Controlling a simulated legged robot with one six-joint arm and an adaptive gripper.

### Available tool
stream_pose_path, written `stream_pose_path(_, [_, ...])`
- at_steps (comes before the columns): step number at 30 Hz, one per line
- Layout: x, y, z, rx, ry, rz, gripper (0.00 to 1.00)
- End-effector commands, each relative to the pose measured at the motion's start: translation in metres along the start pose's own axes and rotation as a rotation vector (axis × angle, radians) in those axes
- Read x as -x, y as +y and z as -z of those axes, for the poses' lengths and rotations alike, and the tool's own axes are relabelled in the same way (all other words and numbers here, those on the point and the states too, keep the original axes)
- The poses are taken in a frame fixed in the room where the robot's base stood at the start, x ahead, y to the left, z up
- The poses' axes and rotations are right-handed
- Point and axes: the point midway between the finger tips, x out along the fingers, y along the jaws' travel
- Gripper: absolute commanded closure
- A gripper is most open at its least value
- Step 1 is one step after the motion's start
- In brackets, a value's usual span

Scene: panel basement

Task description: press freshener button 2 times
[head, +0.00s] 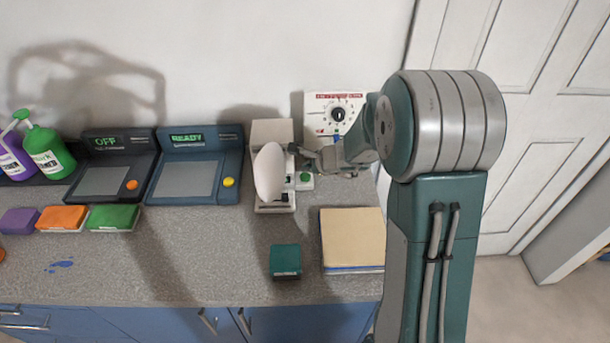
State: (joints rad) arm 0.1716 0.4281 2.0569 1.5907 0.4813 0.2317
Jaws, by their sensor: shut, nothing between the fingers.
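A white, egg-shaped body (268,173) stands on the counter in front of a beige box (270,131), with a pale base below it; I take it for the freshener, but cannot be sure. A small round green button (304,177) on a white plate shows just right of it, and I cannot tell whether the two are one device. My gripper (297,152) is shut and empty, close to the right side of the white body and above the green button. Whether it touches either is too small to tell.
A white panel with a black dial (338,114) is behind my gripper. Left are two consoles, one reading READY (188,175), one OFF (103,180), spray bottles (50,152) and coloured sponges (112,217). A teal block (285,260) and a tan book-like slab (350,238) lie in front.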

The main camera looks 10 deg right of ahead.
Motion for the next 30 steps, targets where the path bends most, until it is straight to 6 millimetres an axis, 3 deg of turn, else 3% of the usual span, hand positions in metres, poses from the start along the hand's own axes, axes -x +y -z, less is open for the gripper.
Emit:
stream_pose_path(21, [0.033,-0.024,-0.024,0.001,0.000,0.001,1.00])
stream_pose_path(30, [0.035,-0.025,-0.025,0.000,0.000,0.000,1.00])
